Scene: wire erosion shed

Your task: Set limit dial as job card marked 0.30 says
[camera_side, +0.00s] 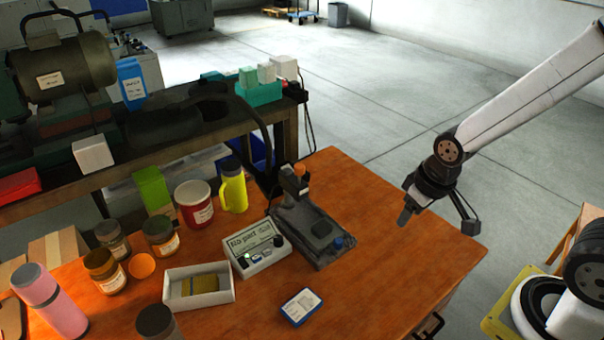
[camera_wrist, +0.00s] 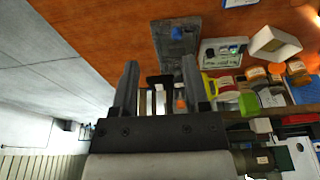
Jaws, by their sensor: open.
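A grey instrument box (camera_side: 258,246) with a display reading "No part" and small knobs and buttons on its front stands on the orange table. Which knob is the limit dial is too small to tell. The box also shows in the wrist view (camera_wrist: 222,52). A blue-edged card (camera_side: 300,307) lies flat in front of it; its print is unreadable. A dark gauge stand (camera_side: 313,232) with an orange top and blue knob stands right of the box. My gripper (camera_side: 437,224) is open and empty above the table's right side, apart from everything. Its fingers show in the wrist view (camera_wrist: 160,68).
A white tray (camera_side: 228,289) with yellowish contents stands left of the card. Several jars, a red tub (camera_side: 194,204), a yellow bottle (camera_side: 233,190) and a pink flask (camera_side: 60,313) crowd the left. A dark bench (camera_side: 170,150) runs behind. The table's right side is clear.

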